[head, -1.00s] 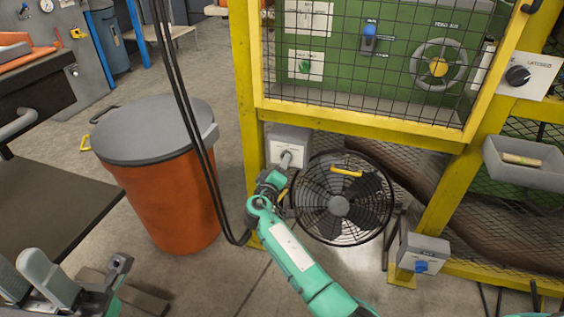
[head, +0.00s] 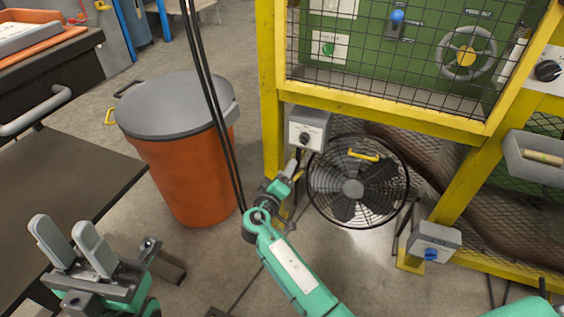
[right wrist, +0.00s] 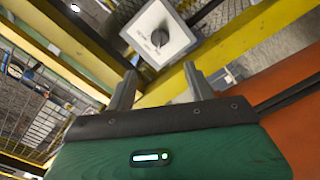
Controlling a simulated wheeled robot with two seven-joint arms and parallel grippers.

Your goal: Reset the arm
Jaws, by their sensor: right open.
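My right arm, with its teal forearm, reaches up from the bottom of the head view. Its gripper (head: 294,168) is just below a grey box with a black knob (head: 306,130) on the yellow post. In the right wrist view my right gripper (right wrist: 160,80) is open and empty. The box and its knob (right wrist: 160,38) show beyond the fingertips, apart from them. My left gripper (head: 68,225) is at the lower left of the head view, its two grey fingers spread with nothing between them.
An orange bin with a grey lid (head: 175,105) stands left of my right gripper. Black cables hang in front of it. A dark bench (head: 60,180) is at the left.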

